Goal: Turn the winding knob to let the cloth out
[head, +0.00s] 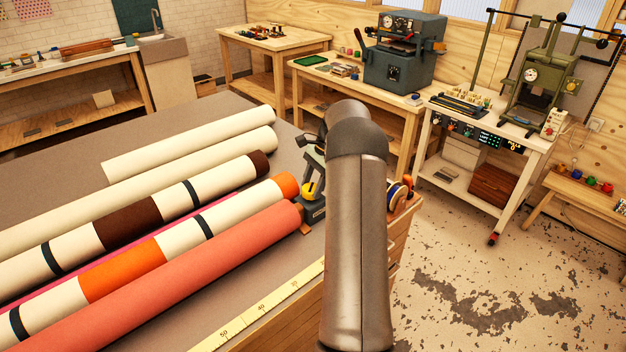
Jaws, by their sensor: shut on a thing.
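Several long cloth rolls lie side by side on the grey-brown table (245,268): two cream ones, striped ones, and a coral roll (190,275) nearest the front. My arm stands upright in front of the table's right end and covers much of it. My gripper does not show; it may be behind the arm. A small dark green device with a yellow round part (311,191) stands by the rolls' right ends, just left of my arm. I cannot tell which part is the winding knob.
A yellow measuring tape (262,308) runs along the table's front edge. A blue-grey machine (404,55) stands on a bench behind. A white cart (486,135) holding a green press (546,85) is at the right. The worn floor (500,290) there is clear.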

